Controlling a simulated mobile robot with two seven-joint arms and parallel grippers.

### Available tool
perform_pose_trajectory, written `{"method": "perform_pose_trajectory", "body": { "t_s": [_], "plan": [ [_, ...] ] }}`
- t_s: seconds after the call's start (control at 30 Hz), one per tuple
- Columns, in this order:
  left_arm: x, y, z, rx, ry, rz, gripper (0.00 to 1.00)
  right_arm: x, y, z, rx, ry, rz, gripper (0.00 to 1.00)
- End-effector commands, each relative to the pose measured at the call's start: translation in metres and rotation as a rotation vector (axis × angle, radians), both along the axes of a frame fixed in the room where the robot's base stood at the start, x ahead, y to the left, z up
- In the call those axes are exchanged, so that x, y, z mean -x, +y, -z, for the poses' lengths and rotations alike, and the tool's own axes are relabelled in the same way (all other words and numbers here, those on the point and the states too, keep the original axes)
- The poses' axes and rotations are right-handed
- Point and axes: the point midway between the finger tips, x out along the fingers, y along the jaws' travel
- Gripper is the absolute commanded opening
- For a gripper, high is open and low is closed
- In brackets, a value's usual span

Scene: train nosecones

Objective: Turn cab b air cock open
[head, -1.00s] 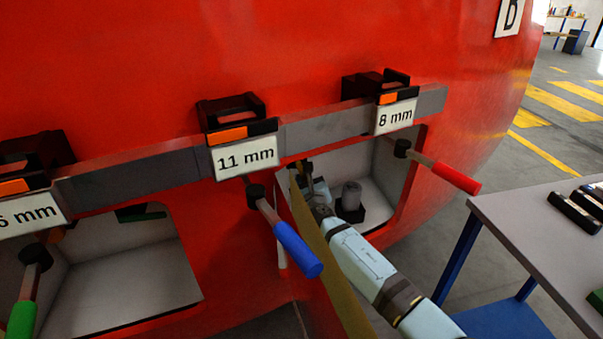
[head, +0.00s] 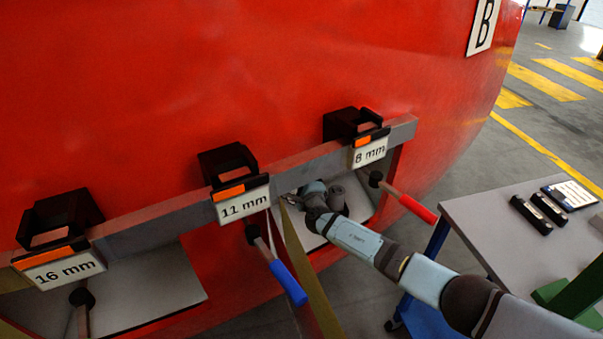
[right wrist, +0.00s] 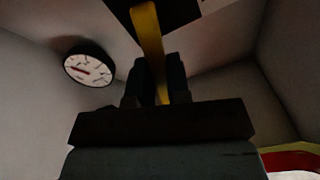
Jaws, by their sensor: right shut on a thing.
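My right arm reaches into the open recess (head: 356,207) in the red train nose, below the 8 mm sign. In the right wrist view my right gripper (right wrist: 157,78) is shut on a yellow lever (right wrist: 150,40), which I take as the air cock's handle. The lever stands between the two dark fingers and runs upward to a dark patch at the top. The cock's body cannot be made out. In the head view the wrist hides the fingertips and the lever. My left gripper is not in view.
A round gauge (right wrist: 88,64) is on the recess wall, left of the gripper. A grey rail carries black holders and 16 mm, 11 mm and 8 mm signs. Blue-handled (head: 288,282) and red-handled (head: 418,209) tools hang near the opening. A grey table (head: 490,220) stands at right.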

Motion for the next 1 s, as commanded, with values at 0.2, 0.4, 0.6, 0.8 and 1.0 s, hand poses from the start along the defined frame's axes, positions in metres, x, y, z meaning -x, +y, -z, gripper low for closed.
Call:
{"method": "perform_pose_trajectory", "body": {
  "t_s": [0.2,0.4,0.6,0.8,1.0],
  "plan": [
    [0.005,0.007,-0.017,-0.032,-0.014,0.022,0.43,0.000,-0.003,-0.012,0.161,-0.031,0.002,0.00],
    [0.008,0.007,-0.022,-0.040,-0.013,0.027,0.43,0.000,-0.003,-0.015,0.262,-0.051,0.002,0.00],
    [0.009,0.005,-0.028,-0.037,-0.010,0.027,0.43,0.000,-0.003,-0.016,0.317,-0.063,0.001,0.00],
    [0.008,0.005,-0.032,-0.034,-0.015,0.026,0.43,-0.001,-0.003,-0.016,0.335,-0.067,0.001,0.00],
    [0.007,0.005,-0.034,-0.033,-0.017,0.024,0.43,-0.001,-0.003,-0.016,0.337,-0.067,0.001,0.00]
  ]
}}
